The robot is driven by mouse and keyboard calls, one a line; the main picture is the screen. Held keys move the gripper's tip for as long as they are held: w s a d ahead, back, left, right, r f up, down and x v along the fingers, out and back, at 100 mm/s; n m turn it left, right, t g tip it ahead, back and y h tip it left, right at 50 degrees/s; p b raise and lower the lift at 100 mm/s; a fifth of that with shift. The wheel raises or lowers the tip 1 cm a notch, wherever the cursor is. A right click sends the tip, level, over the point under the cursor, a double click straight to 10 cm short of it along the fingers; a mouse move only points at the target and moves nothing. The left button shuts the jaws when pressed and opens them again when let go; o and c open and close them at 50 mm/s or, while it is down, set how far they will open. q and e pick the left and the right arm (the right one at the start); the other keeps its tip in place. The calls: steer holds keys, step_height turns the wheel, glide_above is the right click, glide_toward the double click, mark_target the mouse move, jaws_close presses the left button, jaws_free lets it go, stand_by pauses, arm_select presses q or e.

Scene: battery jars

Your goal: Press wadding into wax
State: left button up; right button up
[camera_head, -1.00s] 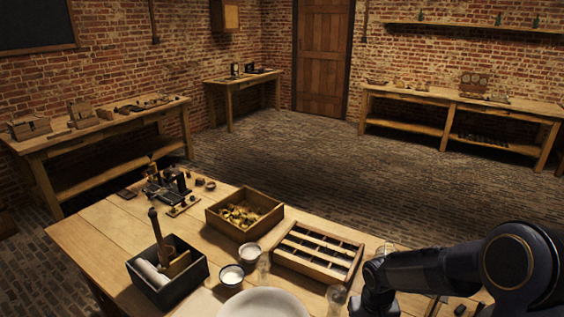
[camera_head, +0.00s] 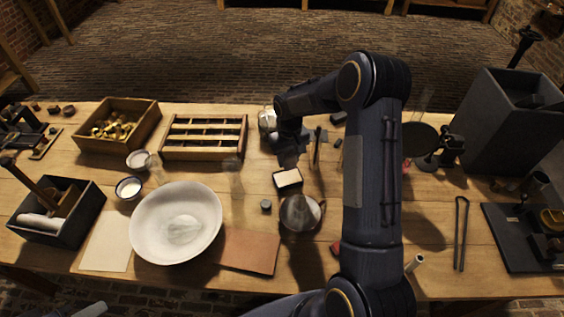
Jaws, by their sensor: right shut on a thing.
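My right gripper (camera_head: 288,157) points down over the middle of the bench, just behind a small dark tray (camera_head: 288,187) with a flat cream-white filling (camera_head: 288,177). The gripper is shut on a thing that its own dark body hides. I cannot tell whether it touches the tray. I cannot tell which thing is wax or wadding. A round metal pan (camera_head: 299,213) stands just in front of the tray. Two small white-filled cups, (camera_head: 138,160) and (camera_head: 129,188), stand at the left. My left gripper is out of view.
A large white bowl (camera_head: 150,225), a slotted wooden tray (camera_head: 165,150) and a wooden box of brass parts (camera_head: 83,144) fill the left. Glass jars stand near the middle. My right arm hides part of the bench.

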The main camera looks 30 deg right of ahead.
mark_target(288, 178)
steer(key=shift+f+b, duration=1.5)
steer(key=shift+f, duration=1.3)
steer(key=shift+f+b, duration=0.45)
steer(key=shift+f, duration=0.1)
steer(key=shift+r+p, duration=1.9)
steer(key=shift+r, duration=1.65)
